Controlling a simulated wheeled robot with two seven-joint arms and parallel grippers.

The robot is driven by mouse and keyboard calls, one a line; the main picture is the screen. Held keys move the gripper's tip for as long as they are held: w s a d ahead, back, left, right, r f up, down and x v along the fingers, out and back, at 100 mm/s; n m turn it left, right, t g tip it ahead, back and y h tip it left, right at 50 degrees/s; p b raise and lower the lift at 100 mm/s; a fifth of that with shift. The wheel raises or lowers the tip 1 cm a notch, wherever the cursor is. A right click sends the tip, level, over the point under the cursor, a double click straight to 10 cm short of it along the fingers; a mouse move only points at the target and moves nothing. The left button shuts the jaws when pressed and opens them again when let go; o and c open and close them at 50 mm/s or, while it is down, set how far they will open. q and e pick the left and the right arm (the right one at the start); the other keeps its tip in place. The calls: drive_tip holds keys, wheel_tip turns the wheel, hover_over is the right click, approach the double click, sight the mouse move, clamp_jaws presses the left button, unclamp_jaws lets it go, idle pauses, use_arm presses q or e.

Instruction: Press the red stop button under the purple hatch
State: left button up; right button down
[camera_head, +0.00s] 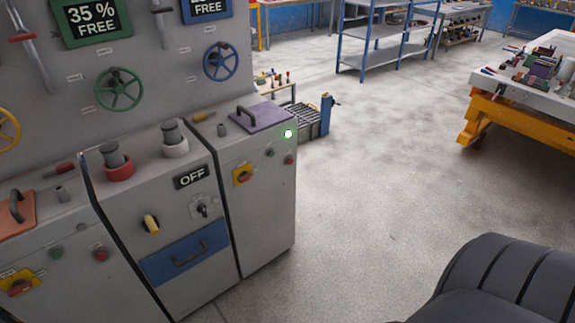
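The purple hatch (268,115) lies flat and shut on top of the right-hand grey cabinet (262,215). It has a dark handle (245,118) on its left side. Whatever is beneath the hatch is hidden. On the cabinet's front, below the hatch, are a small red button (289,160), a dark green button (269,152) and a red rotary switch on a yellow plate (243,175). A lit green-white lamp (288,133) shows at the upper right corner. Neither of my grippers is in view.
A middle cabinet has an "OFF" display (191,177) and a blue drawer (185,253). An orange hatch (15,212) is at far left. Handwheels (119,90) are on the wall panel. A yellow-framed workbench (520,115) stands right. The floor (390,190) between is clear.

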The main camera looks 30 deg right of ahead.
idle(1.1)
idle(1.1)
